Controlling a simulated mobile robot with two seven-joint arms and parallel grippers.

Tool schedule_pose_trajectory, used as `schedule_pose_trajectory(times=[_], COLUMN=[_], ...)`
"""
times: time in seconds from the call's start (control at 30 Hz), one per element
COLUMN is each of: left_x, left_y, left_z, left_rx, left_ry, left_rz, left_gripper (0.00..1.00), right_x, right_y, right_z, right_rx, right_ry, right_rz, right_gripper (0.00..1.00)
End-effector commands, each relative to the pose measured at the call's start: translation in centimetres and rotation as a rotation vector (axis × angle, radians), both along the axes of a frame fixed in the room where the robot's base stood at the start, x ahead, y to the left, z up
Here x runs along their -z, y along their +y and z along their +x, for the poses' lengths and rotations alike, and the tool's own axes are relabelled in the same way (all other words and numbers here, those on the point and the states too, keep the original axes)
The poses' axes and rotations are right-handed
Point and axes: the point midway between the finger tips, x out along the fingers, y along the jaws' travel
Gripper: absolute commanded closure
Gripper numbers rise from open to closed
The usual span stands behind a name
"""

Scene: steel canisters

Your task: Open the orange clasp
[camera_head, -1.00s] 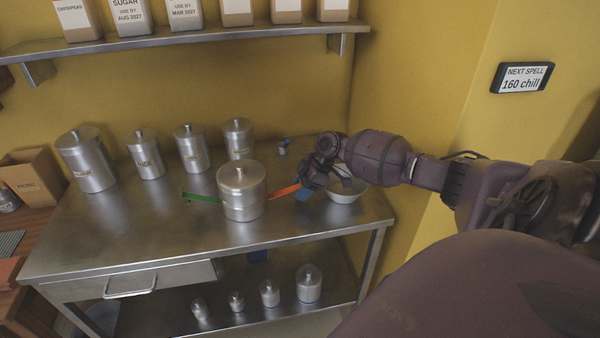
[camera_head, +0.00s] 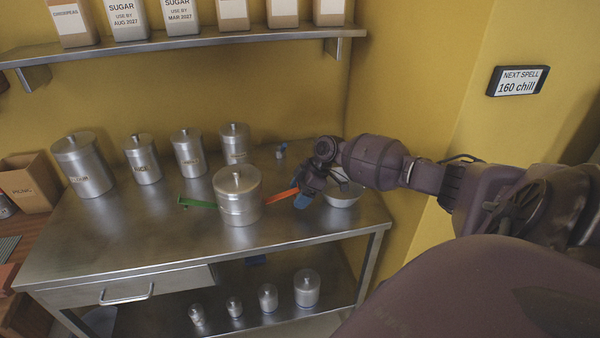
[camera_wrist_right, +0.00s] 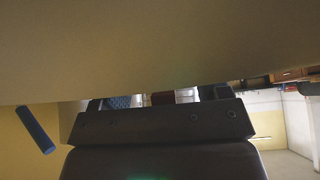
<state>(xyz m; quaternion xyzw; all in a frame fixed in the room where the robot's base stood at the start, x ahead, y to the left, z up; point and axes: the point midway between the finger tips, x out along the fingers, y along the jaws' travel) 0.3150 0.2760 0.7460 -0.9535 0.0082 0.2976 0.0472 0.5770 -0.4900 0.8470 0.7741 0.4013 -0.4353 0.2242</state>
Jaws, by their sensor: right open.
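A steel canister (camera_head: 238,197) with a domed, knobbed lid stands near the front middle of the steel table. A green clasp (camera_head: 198,203) sticks out from its left side. The orange clasp (camera_head: 281,196) sticks out from its right side, sloping up to the right. A large, plain surface fills the top there, and no clasp is visible. My left gripper is not in view.
Several steel canisters (camera_head: 190,155) stand behind on the table (camera_head: 130,235). A pale bowl (camera_head: 342,197) sits just right of my right gripper. Small canisters (camera_head: 268,297) stand on the lower shelf. A wall shelf (camera_head: 180,40) runs above, with a yellow wall at right.

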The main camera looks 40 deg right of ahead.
Motion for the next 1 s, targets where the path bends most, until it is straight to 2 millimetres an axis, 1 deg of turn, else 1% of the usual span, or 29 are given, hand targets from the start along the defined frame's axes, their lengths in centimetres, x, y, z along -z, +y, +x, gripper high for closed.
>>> schedule_pose_trajectory(times=[0.03,0.2,0.37,0.5,0.8,1.0], left_x=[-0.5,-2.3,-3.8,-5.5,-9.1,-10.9], left_y=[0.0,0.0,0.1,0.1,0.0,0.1], left_z=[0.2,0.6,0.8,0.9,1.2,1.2], left_rx=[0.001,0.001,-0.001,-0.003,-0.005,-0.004], left_ry=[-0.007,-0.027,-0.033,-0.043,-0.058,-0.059], left_rz=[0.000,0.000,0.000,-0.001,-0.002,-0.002], left_gripper=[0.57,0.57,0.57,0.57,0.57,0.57], right_x=[-0.8,-3.4,-6.1,-8.2,-12.2,-14.6], right_y=[0.0,0.0,0.0,0.0,0.0,0.0], right_z=[0.1,0.1,0.1,0.1,0.0,0.0], right_rx=[0.000,0.000,0.000,0.000,0.000,-0.001], right_ry=[-0.005,-0.007,-0.007,-0.006,-0.002,0.000], right_rz=[0.000,0.000,0.000,0.000,0.000,-0.001], right_gripper=[0.31,0.31,0.31,0.31,0.31,0.31])
